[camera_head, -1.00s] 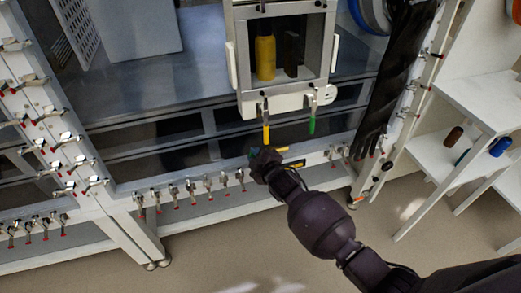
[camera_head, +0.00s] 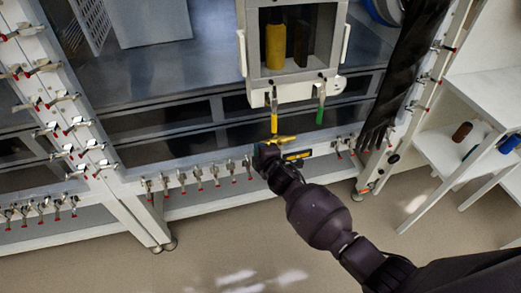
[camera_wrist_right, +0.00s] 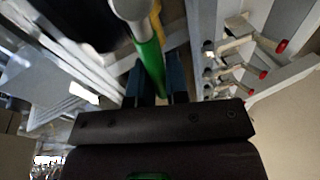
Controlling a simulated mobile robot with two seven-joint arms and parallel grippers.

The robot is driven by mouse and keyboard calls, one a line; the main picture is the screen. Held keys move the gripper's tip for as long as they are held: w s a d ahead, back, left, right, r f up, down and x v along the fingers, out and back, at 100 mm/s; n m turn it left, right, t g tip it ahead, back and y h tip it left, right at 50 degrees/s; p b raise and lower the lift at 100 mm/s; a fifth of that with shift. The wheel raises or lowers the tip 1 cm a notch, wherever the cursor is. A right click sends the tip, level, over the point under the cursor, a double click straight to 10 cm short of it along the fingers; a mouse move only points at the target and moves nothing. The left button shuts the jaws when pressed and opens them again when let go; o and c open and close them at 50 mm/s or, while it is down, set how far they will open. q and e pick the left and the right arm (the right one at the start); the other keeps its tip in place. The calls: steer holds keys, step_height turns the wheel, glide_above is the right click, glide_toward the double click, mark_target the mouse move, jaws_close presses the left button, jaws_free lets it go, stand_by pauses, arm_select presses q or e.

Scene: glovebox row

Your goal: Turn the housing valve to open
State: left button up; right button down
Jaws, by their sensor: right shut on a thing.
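A yellow handle (camera_head: 274,115) and a green handle (camera_head: 320,112) hang from the front of the box. My left gripper is not in view.
The white box (camera_head: 290,97) holds a yellow bottle (camera_head: 276,46) behind its window. Red-tipped clamps (camera_head: 197,178) line the rail to the left. A long black glove (camera_head: 402,85) hangs at the right, beside a white shelf (camera_head: 440,150).

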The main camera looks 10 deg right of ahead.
steer(key=c, duration=1.1)
jaws_free()
steer(key=p+v, duration=0.2)
steer(key=v, duration=0.9)
steer(key=shift+p, duration=0.4)
steer(key=shift+w, duration=0.1)
